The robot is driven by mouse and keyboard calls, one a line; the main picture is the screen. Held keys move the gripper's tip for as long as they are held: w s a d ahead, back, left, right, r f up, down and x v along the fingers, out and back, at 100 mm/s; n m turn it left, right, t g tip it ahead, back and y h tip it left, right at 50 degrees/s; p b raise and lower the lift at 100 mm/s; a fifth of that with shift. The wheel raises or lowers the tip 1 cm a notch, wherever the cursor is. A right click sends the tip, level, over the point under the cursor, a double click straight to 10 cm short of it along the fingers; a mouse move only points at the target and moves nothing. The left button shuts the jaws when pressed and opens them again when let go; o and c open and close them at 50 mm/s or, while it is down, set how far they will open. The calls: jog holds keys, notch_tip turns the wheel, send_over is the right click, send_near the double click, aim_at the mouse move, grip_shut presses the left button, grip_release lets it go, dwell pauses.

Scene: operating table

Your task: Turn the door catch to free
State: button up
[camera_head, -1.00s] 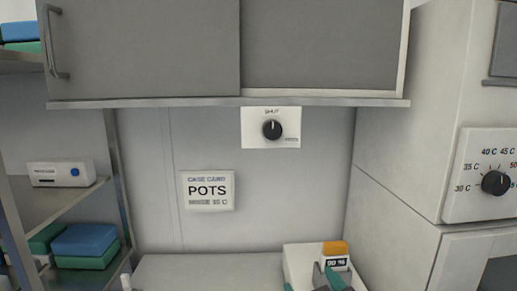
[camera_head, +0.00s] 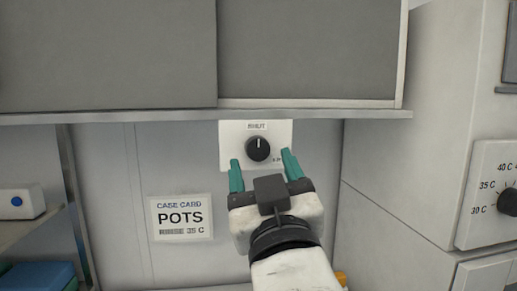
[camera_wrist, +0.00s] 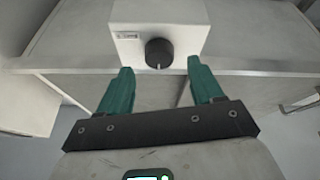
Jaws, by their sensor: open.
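The door catch is a round black knob (camera_head: 258,148) on a white plate (camera_head: 228,130) marked SHUT, below the grey sliding-door cabinet. Its white pointer line stands upright, toward the SHUT label. My gripper (camera_head: 264,170) is raised in front of the plate, its teal fingers spread open, one at each side of the knob in the picture. In the wrist view the knob (camera_wrist: 159,53) lies beyond and between the fingertips (camera_wrist: 160,64), apart from them. The gripper is empty.
A case card (camera_head: 180,218) reading POTS, 35 C hangs at lower left. A temperature dial (camera_head: 507,202) is on the cabinet at right. Shelves with a white box (camera_head: 20,203) and a blue pack (camera_head: 38,276) stand at left. The cabinet's bottom ledge (camera_head: 150,116) runs just above the plate.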

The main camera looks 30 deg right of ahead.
aim_at(258, 149)
jog(key=shift+p+x, duration=0.3)
jog(key=shift+x, duration=1.15)
jog(key=c, duration=1.1)
